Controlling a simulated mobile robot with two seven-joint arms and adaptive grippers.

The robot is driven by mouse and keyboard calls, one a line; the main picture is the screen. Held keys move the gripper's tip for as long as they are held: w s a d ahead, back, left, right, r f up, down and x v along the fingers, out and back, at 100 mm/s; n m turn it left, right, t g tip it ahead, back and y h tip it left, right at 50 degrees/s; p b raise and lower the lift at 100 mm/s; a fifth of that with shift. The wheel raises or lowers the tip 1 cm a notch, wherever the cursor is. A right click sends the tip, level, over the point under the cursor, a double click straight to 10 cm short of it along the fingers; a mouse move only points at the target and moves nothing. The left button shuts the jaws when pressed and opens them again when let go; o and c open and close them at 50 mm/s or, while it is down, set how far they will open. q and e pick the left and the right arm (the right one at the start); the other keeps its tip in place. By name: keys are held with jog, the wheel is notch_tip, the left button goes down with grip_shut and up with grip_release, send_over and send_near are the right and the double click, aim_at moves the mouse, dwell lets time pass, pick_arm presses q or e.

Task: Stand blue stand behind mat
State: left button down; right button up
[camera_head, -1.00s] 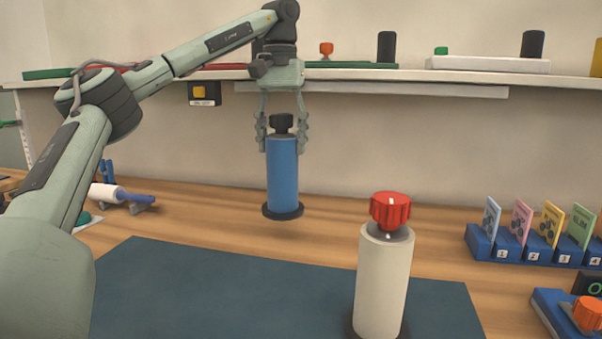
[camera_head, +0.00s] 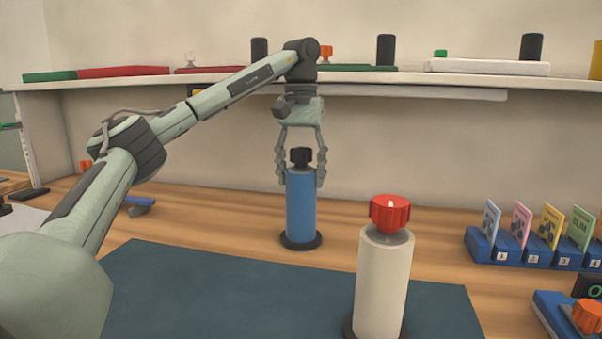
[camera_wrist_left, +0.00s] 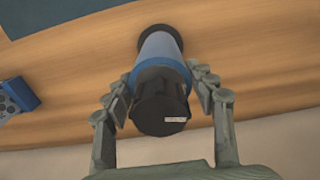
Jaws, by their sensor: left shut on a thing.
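The blue stand (camera_head: 301,208) is an upright blue cylinder with a black knob and a black round base. In the head view it is just behind the far edge of the dark blue mat (camera_head: 200,285). Its base appears at or very near the wooden table. My left gripper (camera_head: 301,178) is shut on the upper part of the stand from above. In the left wrist view the stand (camera_wrist_left: 160,50) is between the two fingers (camera_wrist_left: 163,100), black knob toward the camera. My right gripper is not in view.
A white cylinder (camera_head: 382,285) with a red knob (camera_head: 390,213) stands on the mat at the right front. A blue card rack (camera_head: 530,250) is at the right. A shelf (camera_head: 400,78) runs above the back of the table. Bare table lies right of the blue stand.

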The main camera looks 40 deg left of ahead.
pick_arm(q)
jog(key=c, duration=0.5)
grip_release()
jog(key=shift+c, duration=0.2)
notch_tip(320, 180, up, 12)
jog(key=shift+r, duration=0.1)
